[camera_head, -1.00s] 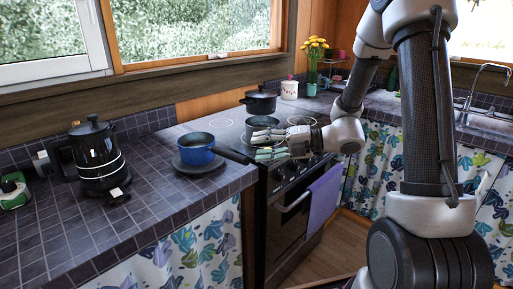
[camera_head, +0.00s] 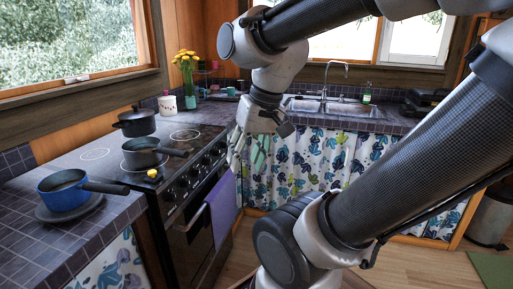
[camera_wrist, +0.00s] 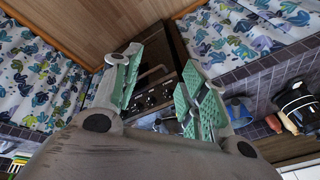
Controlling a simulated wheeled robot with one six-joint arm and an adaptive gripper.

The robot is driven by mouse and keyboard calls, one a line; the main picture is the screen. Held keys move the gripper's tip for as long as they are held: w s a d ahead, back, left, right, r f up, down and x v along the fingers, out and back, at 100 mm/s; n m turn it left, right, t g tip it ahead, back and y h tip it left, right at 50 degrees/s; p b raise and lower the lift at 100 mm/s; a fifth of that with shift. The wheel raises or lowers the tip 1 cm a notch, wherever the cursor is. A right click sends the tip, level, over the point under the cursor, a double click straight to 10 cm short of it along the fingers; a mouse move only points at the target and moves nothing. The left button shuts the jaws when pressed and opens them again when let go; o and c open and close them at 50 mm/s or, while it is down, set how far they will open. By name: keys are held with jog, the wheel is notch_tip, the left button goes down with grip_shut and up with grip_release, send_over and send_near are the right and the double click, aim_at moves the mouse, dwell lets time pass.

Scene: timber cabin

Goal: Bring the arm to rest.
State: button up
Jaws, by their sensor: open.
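My gripper (camera_head: 248,158) hangs in the air in front of the stove's right end, fingers pointing down. The wrist view shows its green-padded fingers (camera_wrist: 155,88) spread apart with nothing between them. My arm is bent, its dark links crossing the right half of the head view. The gripper is apart from the black stove (camera_head: 195,205) and from the pans on it.
A dark saucepan (camera_head: 143,155), a black pot (camera_head: 136,122) and a small yellow thing (camera_head: 152,173) are on the stove. A blue pan (camera_head: 66,192) sits on the left counter. The sink (camera_head: 335,108) is behind. Wooden floor (camera_head: 225,255) shows below.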

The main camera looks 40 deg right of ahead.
jog(key=d+r+n, duration=0.1)
jog(key=d+n+t+h, duration=0.1)
jog(key=n, duration=0.1)
jog(key=shift+s+d+r, duration=0.2)
jog(key=shift+r, duration=0.2)
dwell(0.9)
